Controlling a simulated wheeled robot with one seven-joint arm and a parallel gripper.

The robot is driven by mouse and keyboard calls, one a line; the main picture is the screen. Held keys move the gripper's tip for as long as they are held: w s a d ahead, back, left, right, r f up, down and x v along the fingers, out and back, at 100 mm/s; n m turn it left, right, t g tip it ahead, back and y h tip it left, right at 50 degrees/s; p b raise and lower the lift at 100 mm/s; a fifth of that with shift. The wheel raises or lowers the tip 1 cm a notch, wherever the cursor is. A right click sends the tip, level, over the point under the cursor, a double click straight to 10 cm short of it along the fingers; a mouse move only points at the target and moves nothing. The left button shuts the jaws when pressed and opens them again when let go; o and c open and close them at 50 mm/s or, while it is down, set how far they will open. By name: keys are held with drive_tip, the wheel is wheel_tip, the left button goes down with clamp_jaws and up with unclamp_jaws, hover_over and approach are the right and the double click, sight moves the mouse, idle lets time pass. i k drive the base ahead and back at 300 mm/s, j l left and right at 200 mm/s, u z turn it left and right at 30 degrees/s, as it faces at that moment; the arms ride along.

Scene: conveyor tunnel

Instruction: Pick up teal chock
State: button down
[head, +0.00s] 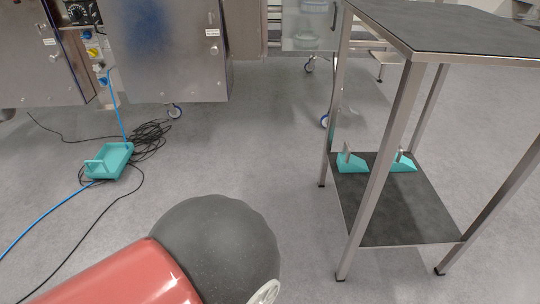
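Two teal wedge-shaped chocks rest on the dark lower shelf of a metal-framed stand. The left teal chock (352,166) sits by the shelf's back left corner. The right teal chock (404,166) sits near the back edge, partly behind a front leg of the stand. Each has a small pale upright piece on it. A teal tray-like thing with a raised handle (108,162) lies on the floor at left, beside coiled black cable. My gripper's fingers do not show. A red and dark grey part, apparently my arm, fills the bottom middle.
The stand (400,210) has a dark top (455,28) above the lower shelf and thin metal legs. Steel cabinets (165,50) stand at the back left. Black cables (150,135) and a blue hose (45,225) lie on the floor at left. The middle floor is clear.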

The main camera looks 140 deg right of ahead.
sight(346, 162)
drive_tip(key=z, duration=5.6)
drive_tip(key=i+l, duration=0.15)
drive_tip(key=l, duration=0.15)
drive_tip(key=i+l+u, duration=0.1)
drive_tip(key=i+l, duration=0.25)
drive_tip(key=l, duration=0.25)
drive_tip(key=i+l+u, duration=0.1)
drive_tip(key=l, duration=0.25)
drive_tip(key=i+l, duration=0.25)
drive_tip(key=i+j, duration=0.35)
drive_tip(key=j+u, duration=0.05)
drive_tip(key=j, duration=0.05)
